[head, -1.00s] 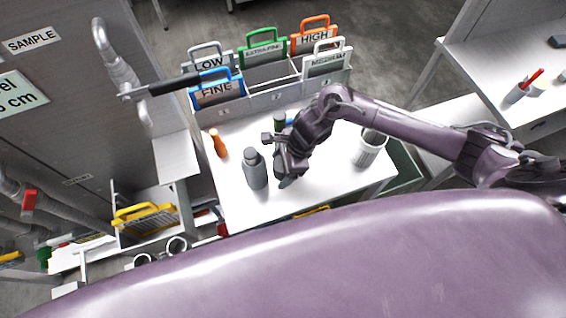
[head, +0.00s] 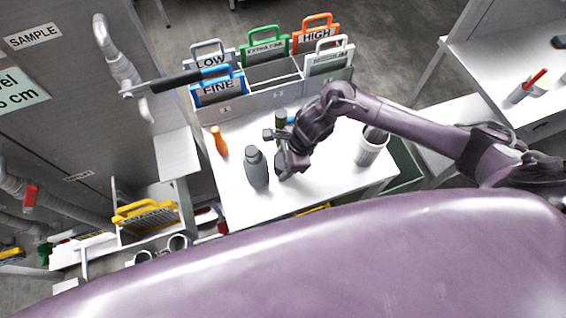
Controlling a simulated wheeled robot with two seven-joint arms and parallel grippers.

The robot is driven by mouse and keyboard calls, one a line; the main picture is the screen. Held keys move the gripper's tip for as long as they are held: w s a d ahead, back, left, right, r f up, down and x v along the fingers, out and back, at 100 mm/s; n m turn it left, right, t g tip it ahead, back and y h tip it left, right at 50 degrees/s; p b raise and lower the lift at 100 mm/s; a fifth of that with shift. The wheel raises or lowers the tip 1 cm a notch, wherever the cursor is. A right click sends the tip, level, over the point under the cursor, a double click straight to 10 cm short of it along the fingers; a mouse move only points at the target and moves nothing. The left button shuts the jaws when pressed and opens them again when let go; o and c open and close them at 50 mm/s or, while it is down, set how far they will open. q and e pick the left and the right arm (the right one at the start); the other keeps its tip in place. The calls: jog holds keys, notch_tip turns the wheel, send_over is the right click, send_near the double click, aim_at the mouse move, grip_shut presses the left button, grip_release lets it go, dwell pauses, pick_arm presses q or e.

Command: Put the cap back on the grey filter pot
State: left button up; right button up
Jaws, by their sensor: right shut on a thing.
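The grey filter pot (head: 257,174) stands upright on the white table, left of my right gripper. Its narrower top (head: 251,153) shows, but it is too small to tell how its mouth looks. My right gripper (head: 284,163) is just right of the pot, a small gap away in the picture, and reaches in from the right. It is shut on a small dark grey piece that seems to be the cap (head: 281,166), mostly hidden by the fingers. My left gripper is not in view.
An orange bottle (head: 219,141) stands left of the pot. A green bottle (head: 281,118) is behind my right gripper, partly hidden. A rack with labelled frames (head: 272,98) lines the back. The front of the table is clear.

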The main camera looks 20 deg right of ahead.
aim_at(282, 160)
notch_tip(282, 160, up, 10)
jog(key=shift+w+r+b, duration=0.15)
jog(key=shift+r+b, duration=0.05)
jog(key=shift+b, duration=1.05)
notch_tip(282, 160, up, 9)
jog(key=shift+p, duration=0.35)
jog(key=shift+s, duration=0.2)
